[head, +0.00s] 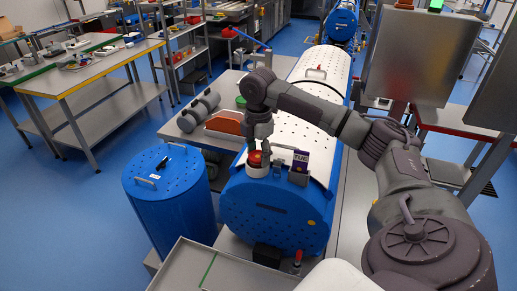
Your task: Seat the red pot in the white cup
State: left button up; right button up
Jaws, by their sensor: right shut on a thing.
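The white cup (257,171) stands on top of the blue drum (275,205), near its front end. The small red pot (256,159) is at the cup's mouth, with its upper part showing above the rim. I cannot tell how deep it sits or whether it touches the cup. My right gripper (259,151) points down from above and is shut on the red pot. Its fingers partly cover the pot. My left gripper is not in view.
A "TUE" card box (300,167) stands just right of the cup, with a small metal piece between them. A blue perforated tub (168,190) stands left on the floor. Grey rollers (198,112) and an orange-red item (224,123) lie on the bench behind.

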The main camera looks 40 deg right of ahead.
aim_at(258, 155)
jog(key=shift+w+f, duration=0.1)
jog(key=o, duration=0.9)
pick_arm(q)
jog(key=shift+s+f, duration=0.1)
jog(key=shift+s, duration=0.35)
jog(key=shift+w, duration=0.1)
pick_arm(e)
jog(key=shift+r+b, duration=0.35)
jog(key=shift+r, duration=0.1)
notch_tip(258, 155, up, 5)
jog(key=shift+b, duration=1)
pick_arm(q)
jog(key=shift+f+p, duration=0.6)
jog(key=shift+p, duration=0.1)
pick_arm(e)
notch_tip(258, 155, up, 6)
jog(key=shift+r, duration=0.15)
